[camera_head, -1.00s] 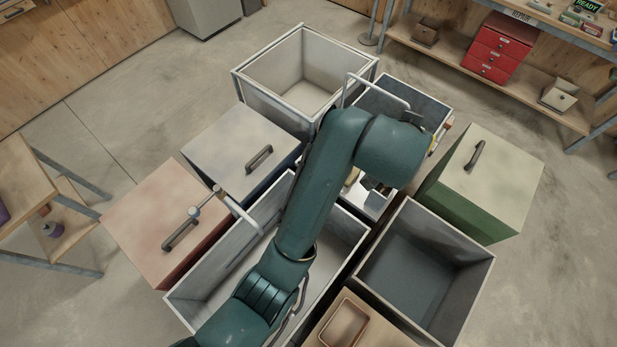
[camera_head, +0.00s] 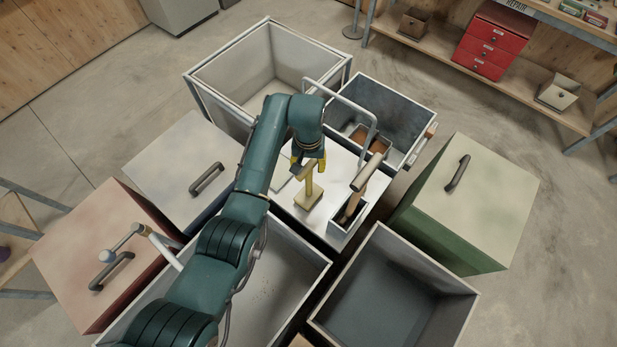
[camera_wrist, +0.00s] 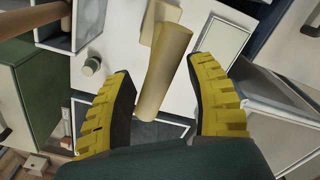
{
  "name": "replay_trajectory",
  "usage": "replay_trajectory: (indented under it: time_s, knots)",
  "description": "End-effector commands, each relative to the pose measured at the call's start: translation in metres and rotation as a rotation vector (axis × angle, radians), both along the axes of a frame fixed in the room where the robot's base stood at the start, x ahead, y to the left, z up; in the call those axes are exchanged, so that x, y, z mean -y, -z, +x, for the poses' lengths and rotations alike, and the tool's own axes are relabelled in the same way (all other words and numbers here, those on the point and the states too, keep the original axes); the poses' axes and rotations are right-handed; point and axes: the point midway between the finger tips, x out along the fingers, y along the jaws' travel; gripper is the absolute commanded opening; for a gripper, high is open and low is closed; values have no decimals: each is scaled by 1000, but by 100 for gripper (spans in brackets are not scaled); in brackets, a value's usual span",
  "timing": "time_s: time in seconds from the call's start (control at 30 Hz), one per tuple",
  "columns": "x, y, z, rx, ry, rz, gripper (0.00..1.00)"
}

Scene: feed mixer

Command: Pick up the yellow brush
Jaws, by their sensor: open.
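The yellow brush (camera_head: 309,198) stands upright on the white tabletop (camera_head: 285,205), its block at the bottom and its handle pointing up. My gripper (camera_head: 308,166) is open just above it, with its yellow fingers around the top of the handle. In the wrist view, the brush's pale yellow handle (camera_wrist: 164,68) runs between the two open fingers of my gripper (camera_wrist: 160,72).
A tan-handled tool (camera_head: 368,172) leans in a small grey box (camera_head: 348,218) right of the brush. A metal rail (camera_head: 345,97) arches behind. Open bins stand around: white (camera_head: 215,90), grey (camera_head: 415,105) and dark (camera_head: 345,322). A green cabinet (camera_head: 440,225) is at right.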

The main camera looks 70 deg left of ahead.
Motion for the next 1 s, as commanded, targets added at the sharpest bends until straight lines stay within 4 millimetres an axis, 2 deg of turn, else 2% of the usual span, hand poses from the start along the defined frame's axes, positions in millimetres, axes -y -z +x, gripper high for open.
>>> replay_trajectory:
  time_s: [0.3,0.6,0.9,1.0]
  knots:
    - [0,50,0,0,1,-1,56]
    - [0,55,0,1,1,2,55]
    - [0,55,0,1,1,2,0]
    - [-1,54,1,3,1,4,0]
